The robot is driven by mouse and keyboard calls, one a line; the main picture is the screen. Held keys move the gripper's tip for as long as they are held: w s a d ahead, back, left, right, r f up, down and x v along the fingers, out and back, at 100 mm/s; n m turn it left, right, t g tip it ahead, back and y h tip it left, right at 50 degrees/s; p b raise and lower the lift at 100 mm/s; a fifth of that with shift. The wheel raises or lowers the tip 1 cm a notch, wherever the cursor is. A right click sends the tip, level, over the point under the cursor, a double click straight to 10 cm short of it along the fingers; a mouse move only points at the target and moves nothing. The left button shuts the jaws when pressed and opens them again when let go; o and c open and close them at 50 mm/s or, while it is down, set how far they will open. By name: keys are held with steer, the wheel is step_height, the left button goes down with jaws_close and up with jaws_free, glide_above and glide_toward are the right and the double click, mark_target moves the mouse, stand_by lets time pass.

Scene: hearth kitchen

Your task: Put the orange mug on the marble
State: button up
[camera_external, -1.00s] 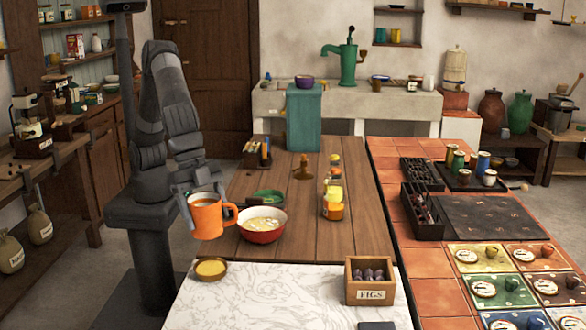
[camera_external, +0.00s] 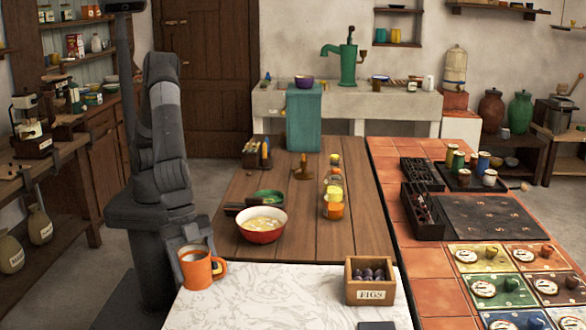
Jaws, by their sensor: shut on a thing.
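The orange mug (camera_external: 195,270) is upright at the left end of the white marble slab (camera_external: 262,298), with its handle toward the right and something brown inside. My gripper (camera_external: 190,250) is shut on the mug from behind and partly hidden by it. The mug's base is at or just above the marble's left edge; I cannot tell whether it touches.
A red bowl (camera_external: 262,234) of pale food stands on the wooden top behind the marble. A wooden crate of figs (camera_external: 370,292) stands at the marble's right, with a dark square (camera_external: 377,325) in front. The marble's middle is clear.

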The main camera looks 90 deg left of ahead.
steer(key=w+f, duration=0.1)
steer(key=w, duration=0.2)
steer(key=w+a+f, duration=0.1)
steer(key=w+f, duration=0.1)
steer(key=w, duration=0.1)
steer(key=w+f, duration=0.2)
steer(key=w, duration=0.1)
steer(key=shift+w+a+f, duration=0.15)
steer(key=shift+a+f, duration=0.05)
steer(key=shift+f, duration=0.05)
steer(key=shift+w+f, duration=0.1)
steer(key=shift+f, duration=2.15)
steer(key=o, duration=1)
steer(key=shift+o, duration=0.2)
steer(key=v, duration=1.2)
steer(key=shift+r, duration=0.2)
